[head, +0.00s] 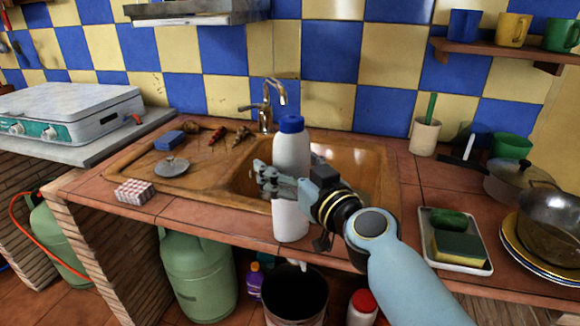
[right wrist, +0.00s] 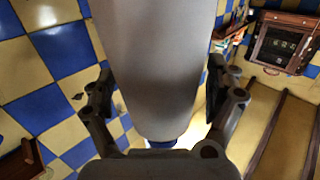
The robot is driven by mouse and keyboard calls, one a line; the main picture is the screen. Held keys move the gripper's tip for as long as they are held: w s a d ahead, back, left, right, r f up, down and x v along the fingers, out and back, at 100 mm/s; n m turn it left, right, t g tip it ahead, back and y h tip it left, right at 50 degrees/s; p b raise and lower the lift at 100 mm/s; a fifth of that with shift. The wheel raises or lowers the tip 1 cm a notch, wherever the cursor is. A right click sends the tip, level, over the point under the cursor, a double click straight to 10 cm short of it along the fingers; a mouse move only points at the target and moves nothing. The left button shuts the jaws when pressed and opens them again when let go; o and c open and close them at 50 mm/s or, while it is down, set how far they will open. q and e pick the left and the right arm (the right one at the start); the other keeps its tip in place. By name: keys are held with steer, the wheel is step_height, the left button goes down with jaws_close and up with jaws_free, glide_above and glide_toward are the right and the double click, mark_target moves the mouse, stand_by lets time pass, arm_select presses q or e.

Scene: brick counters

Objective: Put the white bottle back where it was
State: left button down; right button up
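The white bottle (head: 291,152) has a blue cap and stands upright in front of the sink in the head view. Its lower end overlaps the counter's front edge, with no support visible under it. My right gripper (head: 272,182) is shut around the bottle's middle, with its fingers across the front and left side. In the right wrist view the bottle (right wrist: 160,75) fills the middle, with a finger close against each side. The exact finger contact is partly hidden. My left gripper is not in view.
Behind the bottle are the sink (head: 350,160) and tap (head: 265,105). A sponge tray (head: 455,264), pan (head: 515,180) and plates (head: 535,262) crowd the right. A dark bucket (head: 293,290) and green gas cylinder (head: 198,275) stand below.

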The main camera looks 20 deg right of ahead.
steer(key=shift+o, duration=0.4)
steer(key=shift+r, duration=0.1)
steer(key=shift+s, duration=0.1)
steer(key=s+d+b, duration=0.2)
steer(key=s, duration=0.9)
steer(key=shift+s+d+r, duration=0.15)
steer(key=shift+s+d, duration=0.05)
steer(key=shift+s, duration=0.1)
